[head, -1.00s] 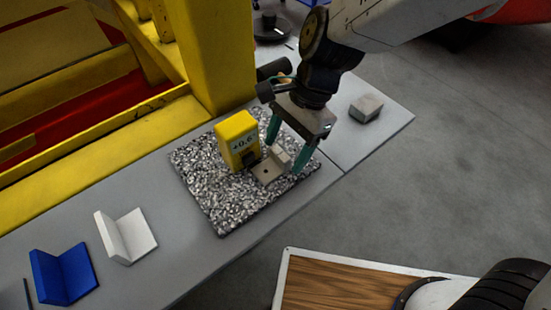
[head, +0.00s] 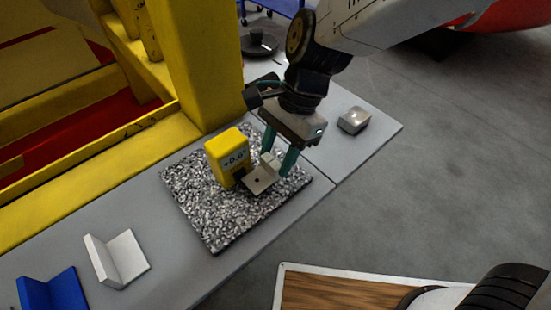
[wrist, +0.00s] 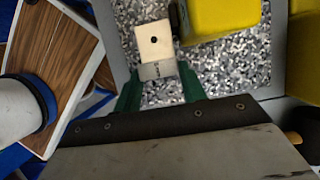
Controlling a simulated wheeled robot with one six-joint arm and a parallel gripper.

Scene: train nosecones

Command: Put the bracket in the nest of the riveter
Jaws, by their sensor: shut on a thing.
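The bracket (head: 258,181) is a small beige L-shaped piece with a hole in its flat leg. It is at the speckled plate, close beside the yellow gauge. My gripper (head: 276,162) is shut on its upright leg, one green finger on each side. The wrist view shows the bracket (wrist: 153,40) between the fingertips of my gripper (wrist: 160,82), its holed leg pointing away. I cannot tell whether it touches the plate or is slightly above it. I cannot make out a riveter or its nest in these views.
The yellow gauge (head: 227,155) reads about +0.6° and stands on the speckled plate (head: 215,225). A white angle piece (head: 122,258) and a blue one (head: 55,290) lie on the bench at left. A grey block (head: 354,120) is behind right. A yellow frame (head: 205,60) borders the bench.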

